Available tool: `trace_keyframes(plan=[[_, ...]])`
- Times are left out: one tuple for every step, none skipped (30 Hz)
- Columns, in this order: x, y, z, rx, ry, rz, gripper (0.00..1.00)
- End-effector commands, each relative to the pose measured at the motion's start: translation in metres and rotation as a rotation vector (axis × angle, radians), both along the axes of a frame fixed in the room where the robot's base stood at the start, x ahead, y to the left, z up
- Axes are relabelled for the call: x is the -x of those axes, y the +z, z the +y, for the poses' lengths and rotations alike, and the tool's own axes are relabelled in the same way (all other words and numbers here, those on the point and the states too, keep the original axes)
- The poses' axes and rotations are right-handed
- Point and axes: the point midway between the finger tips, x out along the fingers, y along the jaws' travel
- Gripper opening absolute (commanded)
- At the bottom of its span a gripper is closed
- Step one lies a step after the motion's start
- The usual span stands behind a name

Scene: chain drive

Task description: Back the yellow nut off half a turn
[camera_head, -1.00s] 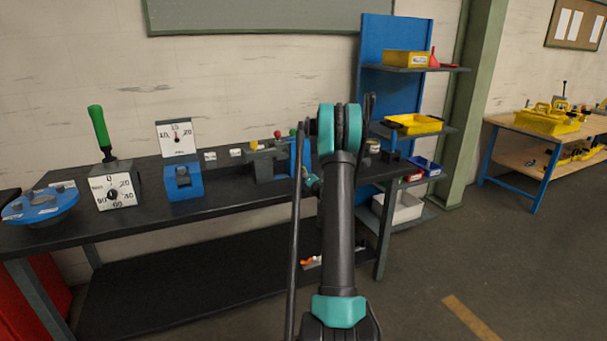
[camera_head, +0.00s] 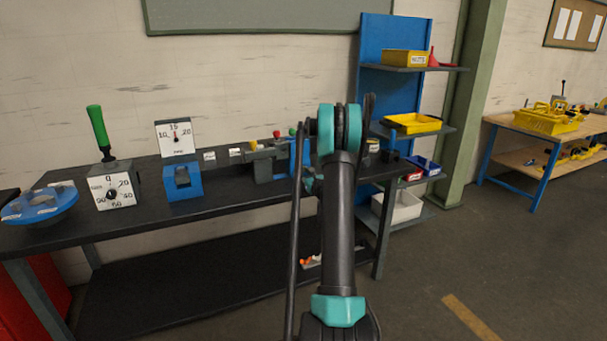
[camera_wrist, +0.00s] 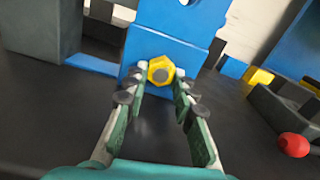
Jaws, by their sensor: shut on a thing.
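The yellow nut (camera_wrist: 160,64) is hexagonal with a dark round centre. It sits on the face of a blue upright block (camera_wrist: 168,45) in the wrist view. My gripper (camera_wrist: 160,76) has one finger on each side of the nut and is shut on it. In the head view my arm hides the nut and most of the gripper, at the right end of the dark bench (camera_head: 230,205).
A red ball-shaped knob (camera_wrist: 294,145) and a dark grey part are right of my gripper. A grey block (camera_wrist: 42,28) stands to the left. Along the bench are a blue fixture (camera_head: 183,183), a dial box (camera_head: 114,190) and a green-handled lever (camera_head: 99,131). Shelves stand behind, right.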

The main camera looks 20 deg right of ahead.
Motion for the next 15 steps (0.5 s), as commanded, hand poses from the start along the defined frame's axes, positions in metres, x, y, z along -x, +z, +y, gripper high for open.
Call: trace_keyframes(plan=[[-0.0015,0.0002,-0.0001,0.039,0.0,-0.001,0.0],[-0.0015,0.0002,-0.0002,0.065,0.0,-0.002,0.0],[-0.0016,0.0003,-0.0005,0.099,0.0,-0.003,0.0],[-0.0016,0.0003,-0.0006,0.124,0.0,-0.004,0.0],[-0.0016,0.0003,-0.0007,0.147,0.0,-0.005,0.0],[-0.0016,0.0004,-0.0008,0.178,0.0,-0.006,0.0],[-0.0016,0.0004,-0.0009,0.198,0.0,-0.007,0.0],[-0.0016,0.0004,-0.001,0.219,0.0,-0.008,0.0],[-0.0016,0.0004,-0.0011,0.246,0.0,-0.008,0.0],[-0.0016,0.0006,-0.0012,0.263,0.0,-0.009,0.0],[-0.0017,0.0006,-0.0013,0.28,0.0,-0.01,0.0],[-0.0016,0.0006,-0.0014,0.302,0.0,-0.01,0.0],[-0.0018,0.0006,-0.0015,0.316,0.0,-0.011,0.0],[-0.0018,0.0007,-0.0015,0.33,0.0,-0.011,0.0],[-0.0018,0.0007,-0.0016,0.345,0.0,-0.012,0.0]])
